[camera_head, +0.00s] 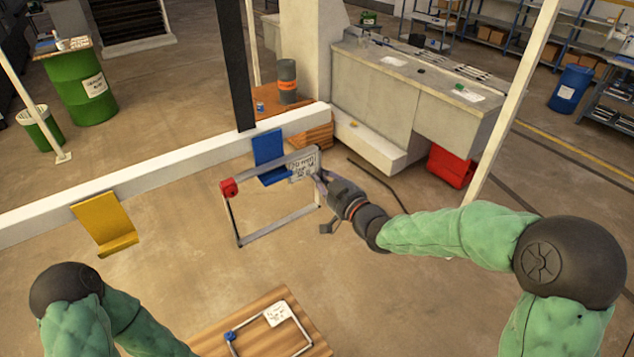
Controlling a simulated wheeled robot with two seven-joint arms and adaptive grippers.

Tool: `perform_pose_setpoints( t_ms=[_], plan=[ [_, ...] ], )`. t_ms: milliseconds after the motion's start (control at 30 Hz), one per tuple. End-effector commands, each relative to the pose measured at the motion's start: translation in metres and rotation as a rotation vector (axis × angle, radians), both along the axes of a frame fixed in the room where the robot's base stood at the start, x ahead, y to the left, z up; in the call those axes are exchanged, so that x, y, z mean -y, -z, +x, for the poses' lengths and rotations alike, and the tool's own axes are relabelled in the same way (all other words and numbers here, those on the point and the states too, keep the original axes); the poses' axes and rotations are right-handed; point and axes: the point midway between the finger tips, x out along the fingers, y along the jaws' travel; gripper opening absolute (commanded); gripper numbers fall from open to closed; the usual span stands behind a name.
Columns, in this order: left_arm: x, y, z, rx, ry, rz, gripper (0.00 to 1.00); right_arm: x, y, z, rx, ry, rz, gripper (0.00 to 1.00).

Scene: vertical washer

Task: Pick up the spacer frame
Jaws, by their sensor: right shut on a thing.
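A grey rectangular spacer frame (280,225) with a red corner block and a white label is held up in the middle of the view, in front of the blue holder (267,147). My right gripper (323,185) is shut on its right side. I cannot tell whether the frame touches the blue holder. A second spacer frame (258,318), with a blue corner piece and a white label, lies on a wooden board (212,347) at the bottom. My left arm shows at the bottom left, but its gripper is out of view.
A white rail (175,165) runs across the left and middle, with a yellow holder (105,223) on it. A dark post (236,65) rises by the blue holder. A grey bench (400,95) and red bin (450,166) stand behind. Floor between the yellow holder and held frame is clear.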

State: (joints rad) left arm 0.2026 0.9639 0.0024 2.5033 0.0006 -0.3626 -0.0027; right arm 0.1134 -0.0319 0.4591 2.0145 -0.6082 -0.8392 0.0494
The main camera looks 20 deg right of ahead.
Motion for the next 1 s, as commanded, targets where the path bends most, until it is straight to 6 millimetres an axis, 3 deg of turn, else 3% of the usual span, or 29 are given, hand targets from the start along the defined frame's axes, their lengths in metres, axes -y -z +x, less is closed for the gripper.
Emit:
perform_pose_setpoints(
  t_ms=[33, 500, 1000],
  plan=[
    [0.0, -0.001, 0.0, 0.0, 0.0, 0.0, 0.4, 0.0, -0.011, -0.001, 0.006, 0.001, -0.001, 0.0],
    [0.0, -0.003, 0.0, 0.0, 0.0, 0.0, 0.4, -0.007, -0.07, -0.054, 0.006, 0.0, 0.0, 0.0],
    [0.0, -0.001, 0.0, 0.0, 0.0, 0.0, 0.4, -0.016, -0.096, -0.118, 0.003, 0.0, 0.0, 0.0]
  ],
)
